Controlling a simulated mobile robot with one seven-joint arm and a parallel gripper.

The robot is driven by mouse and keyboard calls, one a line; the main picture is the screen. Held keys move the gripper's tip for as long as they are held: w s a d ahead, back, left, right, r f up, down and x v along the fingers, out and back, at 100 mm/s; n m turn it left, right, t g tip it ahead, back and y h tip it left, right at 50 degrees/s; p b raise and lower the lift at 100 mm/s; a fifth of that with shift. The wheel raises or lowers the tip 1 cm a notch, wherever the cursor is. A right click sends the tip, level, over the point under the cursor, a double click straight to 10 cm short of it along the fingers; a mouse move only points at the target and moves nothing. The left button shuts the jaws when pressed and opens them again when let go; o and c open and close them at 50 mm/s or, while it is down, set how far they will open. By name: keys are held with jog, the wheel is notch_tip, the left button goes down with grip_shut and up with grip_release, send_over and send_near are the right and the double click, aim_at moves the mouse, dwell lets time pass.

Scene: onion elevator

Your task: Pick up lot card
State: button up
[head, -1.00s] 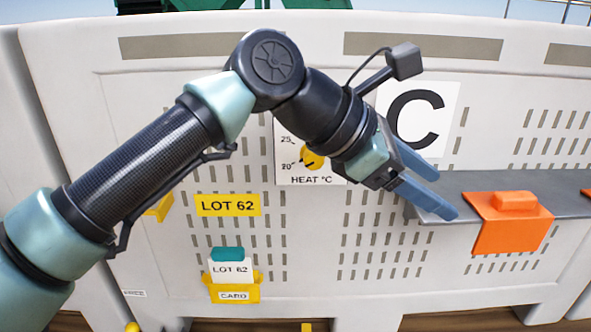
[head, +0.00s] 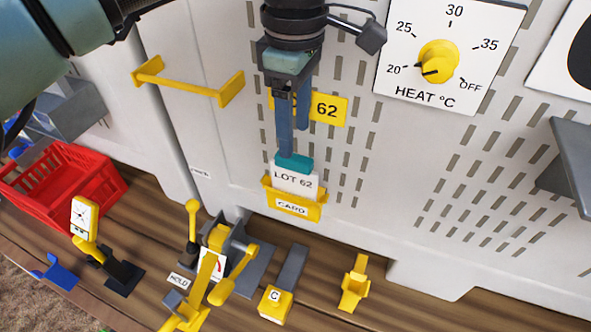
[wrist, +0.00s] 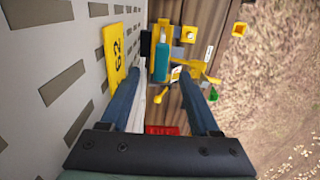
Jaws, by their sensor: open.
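The lot card (head: 296,181) is a white card marked LOT 62 with a teal grip along its top. It stands upright in a yellow holder (head: 291,205) labelled CARD on the pale bin wall. My gripper (head: 293,145) points down just above the card, with its blue fingers near the teal grip. In the wrist view the gripper (wrist: 165,105) is open and empty. The teal grip (wrist: 162,60) shows beyond and between the fingertips there. Whether a finger touches the grip I cannot tell.
A yellow bar (head: 188,85) juts out at left, and a heat dial (head: 437,62) is at right. Below, a wooden deck holds a lever device (head: 225,250), yellow pieces and a red crate (head: 62,185).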

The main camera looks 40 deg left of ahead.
aim_at(294, 157)
jog(key=shift+s+d+f, duration=0.1)
jog(key=shift+s+f, duration=0.05)
jog(key=shift+f, duration=0.7)
notch_tip(294, 157, down, 5)
jog(key=b, duration=0.4)
jog(key=shift+f, duration=0.1)
grip_shut()
